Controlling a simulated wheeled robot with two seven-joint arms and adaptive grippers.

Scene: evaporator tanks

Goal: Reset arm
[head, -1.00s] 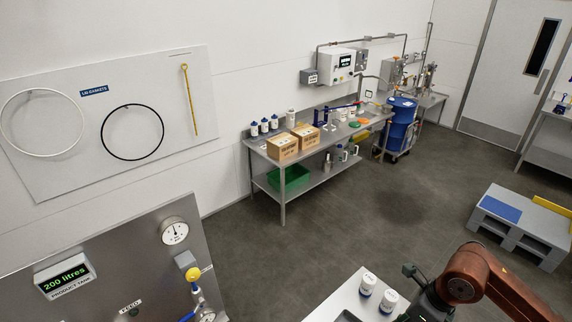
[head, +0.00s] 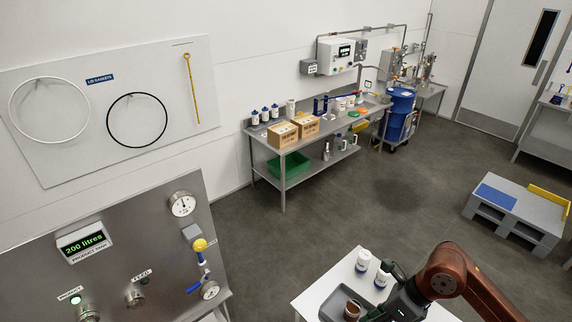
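My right arm, reddish brown, comes in from the lower right of the head view. Its dark gripper (head: 384,306) is low over a white table (head: 312,292) with a grey tray. A brown cup-like item (head: 352,309) stands by the gripper's end. I cannot tell whether the fingers touch it or whether they are open or shut. My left arm and gripper are not in view.
Two white bottles (head: 362,261) stand on the white table. A steel panel (head: 130,260) with a display, gauge and valves is at lower left. A long bench (head: 283,180) lines the wall. A grey step platform (head: 515,215) stands right. The middle floor is clear.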

